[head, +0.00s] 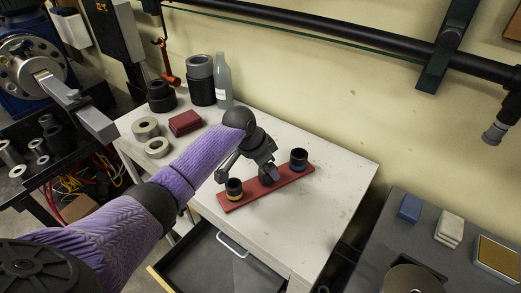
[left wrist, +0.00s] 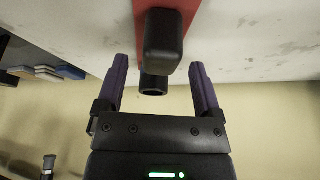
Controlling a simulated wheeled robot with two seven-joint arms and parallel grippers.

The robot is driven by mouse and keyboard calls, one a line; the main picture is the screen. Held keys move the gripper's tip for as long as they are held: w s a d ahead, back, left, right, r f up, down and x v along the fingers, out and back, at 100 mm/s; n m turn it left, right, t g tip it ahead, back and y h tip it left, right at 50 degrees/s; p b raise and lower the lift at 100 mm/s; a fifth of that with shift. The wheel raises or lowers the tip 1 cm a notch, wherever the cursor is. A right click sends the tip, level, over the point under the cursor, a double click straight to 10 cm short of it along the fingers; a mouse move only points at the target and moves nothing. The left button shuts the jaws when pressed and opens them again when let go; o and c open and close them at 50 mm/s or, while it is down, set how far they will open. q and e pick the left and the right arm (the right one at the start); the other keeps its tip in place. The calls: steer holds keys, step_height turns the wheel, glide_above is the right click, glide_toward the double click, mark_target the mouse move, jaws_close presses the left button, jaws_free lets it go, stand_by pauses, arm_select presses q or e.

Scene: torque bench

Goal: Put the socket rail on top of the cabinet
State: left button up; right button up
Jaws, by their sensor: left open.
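The socket rail (head: 290,178) is a long red bar lying on the white cabinet's top (head: 335,190), near the front edge. A dark socket with a yellow band (head: 234,188) stands at its left end and one with a blue band (head: 298,159) at its right end. My left gripper (head: 248,172) is over the rail's middle, open. In the left wrist view, the red rail (left wrist: 187,10) is ahead with a dark block (left wrist: 163,38) on it, and a black socket (left wrist: 153,84) shows beyond, between the open fingers (left wrist: 158,70). My right gripper is not in view.
Grey rings (head: 146,128), a dark red box (head: 185,122), dark cylinders (head: 200,80) and a grey bottle (head: 223,82) stand at the cabinet's back left. A drawer (head: 210,265) is open in front. A dark bench (head: 440,260) with blocks is at right. The cabinet top's right part is clear.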

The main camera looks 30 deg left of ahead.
arm_select(q)
steer(key=p+v, duration=0.2)
steer(key=v, duration=0.7)
